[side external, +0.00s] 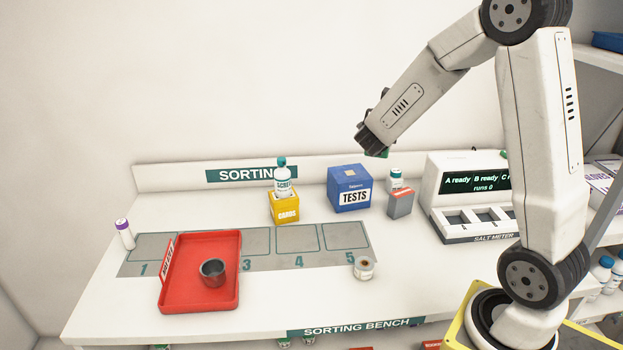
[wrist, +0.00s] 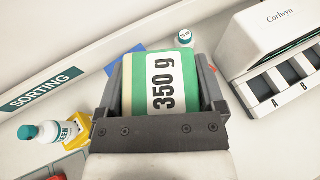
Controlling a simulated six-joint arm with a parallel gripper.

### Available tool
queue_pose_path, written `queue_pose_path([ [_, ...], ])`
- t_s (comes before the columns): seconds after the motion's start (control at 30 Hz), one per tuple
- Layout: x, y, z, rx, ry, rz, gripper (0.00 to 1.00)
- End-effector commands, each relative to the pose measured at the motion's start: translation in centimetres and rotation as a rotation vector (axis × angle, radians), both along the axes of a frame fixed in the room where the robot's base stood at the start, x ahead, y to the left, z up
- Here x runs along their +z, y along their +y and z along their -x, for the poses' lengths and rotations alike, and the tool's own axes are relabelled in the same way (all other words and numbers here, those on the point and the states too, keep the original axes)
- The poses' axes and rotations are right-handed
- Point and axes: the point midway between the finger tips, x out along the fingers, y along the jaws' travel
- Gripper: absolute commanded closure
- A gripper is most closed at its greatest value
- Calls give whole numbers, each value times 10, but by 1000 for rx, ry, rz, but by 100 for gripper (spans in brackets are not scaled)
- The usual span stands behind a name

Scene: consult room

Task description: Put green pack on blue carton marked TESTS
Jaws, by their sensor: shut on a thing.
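The green pack (wrist: 142,85) with a white "350 g" label is held between the jaws of my gripper (wrist: 165,95) in the wrist view. In the side view my gripper (side external: 376,146) is up in the air, above and a little right of the blue carton; only a sliver of green shows at its tip. The blue carton marked TESTS (side external: 349,189) stands upright on the bench, with a small tan patch on its bare top. In the wrist view only a blue edge of the carton (wrist: 124,61) shows behind the pack.
A yellow carton (side external: 284,208) with a teal-capped bottle (side external: 282,179) on it stands left of the blue carton. A white bottle (side external: 395,180) and a grey-and-red box (side external: 400,203) stand close on its right, near the salt meter (side external: 462,183). A red tray (side external: 228,272) holds a grey cup (side external: 212,271).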

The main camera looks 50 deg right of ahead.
Motion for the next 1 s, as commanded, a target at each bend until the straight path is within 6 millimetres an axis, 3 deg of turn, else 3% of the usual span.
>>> queue_pose_path([
  [0.6,-35,-37,-70,-1,-1,2,99],
  [1.0,-76,-52,-98,-1,-1,2,99],
])
